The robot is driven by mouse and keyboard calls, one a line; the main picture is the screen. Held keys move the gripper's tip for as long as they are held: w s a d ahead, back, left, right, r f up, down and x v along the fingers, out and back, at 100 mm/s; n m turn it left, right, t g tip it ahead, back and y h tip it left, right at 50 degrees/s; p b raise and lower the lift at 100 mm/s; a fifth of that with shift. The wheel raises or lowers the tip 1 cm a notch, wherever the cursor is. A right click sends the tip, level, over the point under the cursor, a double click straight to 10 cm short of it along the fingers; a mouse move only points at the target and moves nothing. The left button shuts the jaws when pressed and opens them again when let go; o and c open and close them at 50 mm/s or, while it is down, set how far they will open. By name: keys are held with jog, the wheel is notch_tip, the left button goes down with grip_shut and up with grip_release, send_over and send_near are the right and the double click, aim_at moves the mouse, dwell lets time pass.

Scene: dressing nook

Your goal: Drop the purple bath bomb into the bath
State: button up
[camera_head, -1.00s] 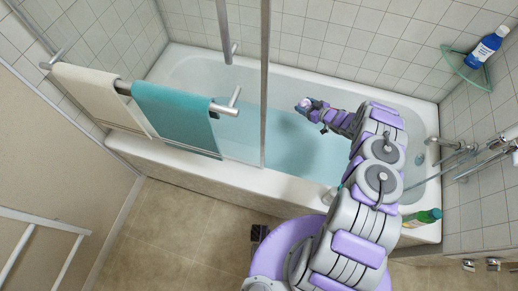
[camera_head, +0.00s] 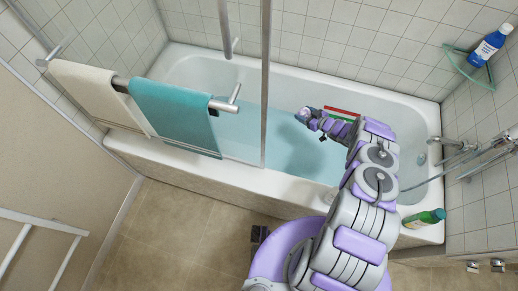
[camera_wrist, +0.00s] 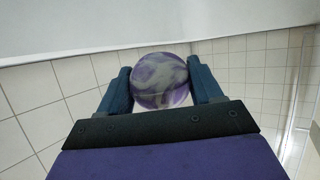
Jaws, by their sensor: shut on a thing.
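The purple bath bomb (camera_wrist: 160,81), a round ball marbled purple and white, sits between the two fingers of my gripper (camera_wrist: 161,86) in the wrist view, touched on both sides. In the head view my gripper (camera_head: 304,116) is over the water-filled part of the bath, with the bath bomb small and hard to make out at its tip. The bath (camera_head: 165,146) is a white tub holding pale blue water (camera_head: 284,146). My arm hides part of the water and the tub's right side.
A glass screen with a metal frame (camera_head: 265,85) stands on the near rim. A cream towel (camera_head: 88,90) and a teal towel (camera_head: 172,113) hang on its rail. A green bottle (camera_head: 425,218) stands on the near right rim, and a blue bottle (camera_head: 488,47) on the corner shelf. A red strip (camera_head: 341,112) shows behind my arm.

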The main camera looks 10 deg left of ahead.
jog(key=o, duration=1.2)
jog(key=shift+d, duration=0.1)
jog(key=p+v, duration=0.4)
jog(key=v, duration=1.3)
jog(key=shift+s+d, duration=0.1)
jog(key=shift+s, duration=0.05)
